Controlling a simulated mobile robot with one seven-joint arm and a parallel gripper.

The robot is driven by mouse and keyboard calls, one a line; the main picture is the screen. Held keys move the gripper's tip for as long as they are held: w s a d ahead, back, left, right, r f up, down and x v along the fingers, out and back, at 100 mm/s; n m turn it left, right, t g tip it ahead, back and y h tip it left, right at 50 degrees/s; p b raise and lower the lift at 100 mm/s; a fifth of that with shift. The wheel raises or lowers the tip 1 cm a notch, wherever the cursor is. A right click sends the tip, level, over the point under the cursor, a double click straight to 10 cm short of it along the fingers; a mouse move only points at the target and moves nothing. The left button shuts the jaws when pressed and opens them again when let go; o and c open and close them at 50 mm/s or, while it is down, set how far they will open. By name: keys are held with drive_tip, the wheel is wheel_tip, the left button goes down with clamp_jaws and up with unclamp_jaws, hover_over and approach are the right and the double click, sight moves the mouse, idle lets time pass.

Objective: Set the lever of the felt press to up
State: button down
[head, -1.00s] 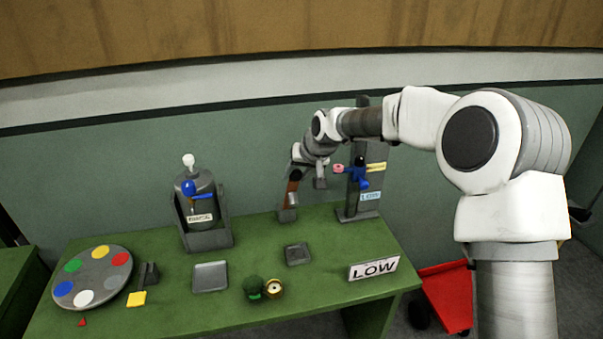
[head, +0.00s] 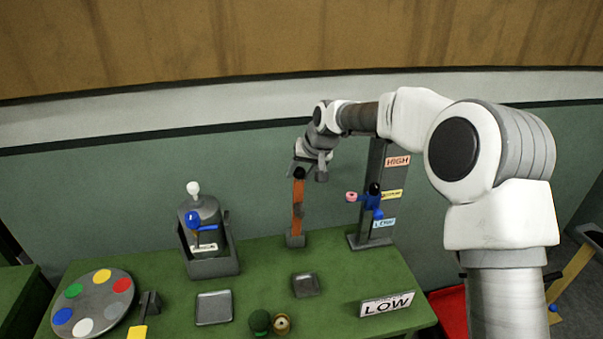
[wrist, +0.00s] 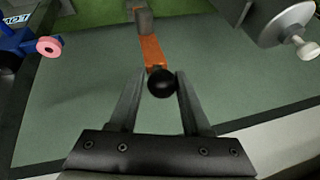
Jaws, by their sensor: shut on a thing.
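An orange lever (head: 298,207) with a black ball knob (head: 299,173) rises from a small grey base (head: 296,240) at the back of the green table. In the head view the lever stands about upright. My gripper (head: 306,171) is at its top, shut on the black knob. In the wrist view the knob (wrist: 161,84) sits between my two fingertips, and the orange lever (wrist: 152,52) runs away from it to the grey base (wrist: 144,20). I see no label naming the lever's device.
Right of the lever stands a grey post (head: 376,160) with a HIGH label and a blue slider (head: 371,202) with a pink knob. Small trays, a colour disc (head: 93,302) and a LOW sign (head: 387,304) occupy the green table (head: 262,262).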

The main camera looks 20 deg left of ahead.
drive_tip(key=shift+s+a, duration=0.2)
drive_tip(key=shift+a, duration=0.15)
drive_tip(key=shift+c, duration=2.3)
unclamp_jaws()
drive_tip(key=shift+f, duration=0.1)
drive_tip(key=shift+w, duration=0.1)
drive_tip(key=shift+d, duration=0.15)
drive_tip(key=shift+d+r, duration=0.1)
drive_tip(key=shift+r, duration=0.15)
drive_tip(key=b+v, duration=0.2)
drive_tip(key=v, duration=1.5)
drive_tip(key=shift+d, duration=0.1)
